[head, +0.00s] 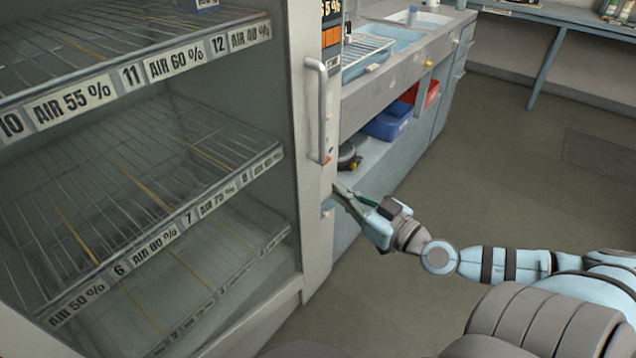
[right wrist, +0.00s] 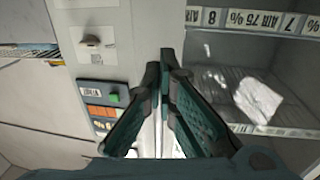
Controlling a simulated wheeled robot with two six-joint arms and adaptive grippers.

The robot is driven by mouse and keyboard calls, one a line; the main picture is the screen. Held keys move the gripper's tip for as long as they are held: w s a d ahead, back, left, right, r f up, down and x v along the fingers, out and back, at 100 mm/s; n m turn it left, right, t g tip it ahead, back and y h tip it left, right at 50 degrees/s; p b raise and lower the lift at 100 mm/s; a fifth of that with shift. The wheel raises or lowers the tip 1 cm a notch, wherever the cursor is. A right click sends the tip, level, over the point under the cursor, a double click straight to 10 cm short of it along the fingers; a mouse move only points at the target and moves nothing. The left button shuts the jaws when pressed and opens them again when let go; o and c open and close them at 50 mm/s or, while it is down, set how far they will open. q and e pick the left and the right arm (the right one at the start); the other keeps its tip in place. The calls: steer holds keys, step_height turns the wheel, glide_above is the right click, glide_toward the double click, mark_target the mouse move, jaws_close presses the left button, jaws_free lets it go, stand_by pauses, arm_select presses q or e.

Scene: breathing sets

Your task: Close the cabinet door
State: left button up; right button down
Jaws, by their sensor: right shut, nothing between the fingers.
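The cabinet (head: 312,245) fills the left of the head view, with wire shelves (head: 150,180) behind pale labels. A vertical grey door handle (head: 323,110) is on its pale front upright. I cannot tell from these views how far the door stands open. My right gripper (head: 338,190) is just below and right of the handle, beside the upright. In the right wrist view its fingers (right wrist: 162,68) are together with nothing between them, in front of the cabinet's pale edge. Whether they touch it is unclear. My left gripper is not in view.
A counter with a sink (head: 395,40) runs behind the cabinet. Blue (head: 388,122) and red (head: 428,95) bins and a dark round device (head: 348,157) are on its lower shelf. A control panel (right wrist: 100,105) shows beside the fingers. Grey floor at right is clear.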

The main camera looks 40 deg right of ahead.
mark_target(309, 169)
steer(key=w+p, duration=0.6)
steer(key=w, duration=0.1)
steer(key=shift+a+r, duration=0.4)
steer(key=shift+w+a+f+p, duration=0.2)
steer(key=shift+w+p, duration=0.15)
steer(key=shift+p, duration=0.15)
steer(key=shift+f, duration=0.15)
